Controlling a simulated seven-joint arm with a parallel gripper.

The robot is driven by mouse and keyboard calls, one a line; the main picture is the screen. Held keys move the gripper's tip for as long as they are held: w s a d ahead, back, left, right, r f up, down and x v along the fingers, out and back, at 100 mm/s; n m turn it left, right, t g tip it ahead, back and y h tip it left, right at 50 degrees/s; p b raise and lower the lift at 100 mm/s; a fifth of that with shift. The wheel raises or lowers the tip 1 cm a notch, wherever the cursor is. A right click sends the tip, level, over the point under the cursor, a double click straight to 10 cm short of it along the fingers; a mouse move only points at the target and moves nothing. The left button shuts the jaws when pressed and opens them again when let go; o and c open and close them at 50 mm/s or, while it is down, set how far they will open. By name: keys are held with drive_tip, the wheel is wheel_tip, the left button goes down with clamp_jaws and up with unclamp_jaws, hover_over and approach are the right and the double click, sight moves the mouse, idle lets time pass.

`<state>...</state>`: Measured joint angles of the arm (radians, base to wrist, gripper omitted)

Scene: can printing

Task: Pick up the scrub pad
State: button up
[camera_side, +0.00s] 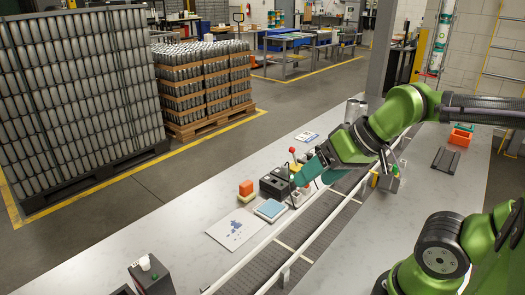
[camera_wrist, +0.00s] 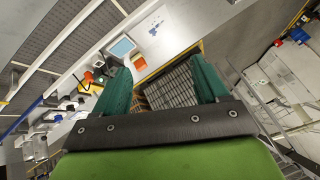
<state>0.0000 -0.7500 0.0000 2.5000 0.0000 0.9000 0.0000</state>
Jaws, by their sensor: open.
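My gripper (camera_side: 305,174) is open, with its teal fingers above the left side of the conveyor in the side view. The wrist view shows both fingers apart (camera_wrist: 160,66), with nothing held between them. I cannot tell for sure which thing is the scrub pad.
A white sheet with blue prints (camera_side: 234,230) lies on the table. A black box (camera_side: 274,186) with a red-knobbed lever behind it stands near my gripper. The grey conveyor (camera_side: 270,262) has white rails. An orange bin (camera_side: 460,137) and dark slab (camera_side: 445,160) are far right.

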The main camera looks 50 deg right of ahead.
drive_tip(key=shift+o, duration=0.6)
drive_tip(key=n+g+h, duration=0.2)
drive_tip(key=n+g, duration=0.2)
drive_tip(key=g, duration=0.3)
hover_over(246, 183)
wheel_tip(246, 183, down, 8)
drive_tip(key=r, duration=0.1)
drive_tip(key=f, duration=1.2)
drive_tip(key=shift+d, duration=0.25)
drive_tip(key=f, duration=0.5)
drive_tip(key=shift+a+f, duration=0.15)
drive_tip(key=shift+a, duration=0.15)
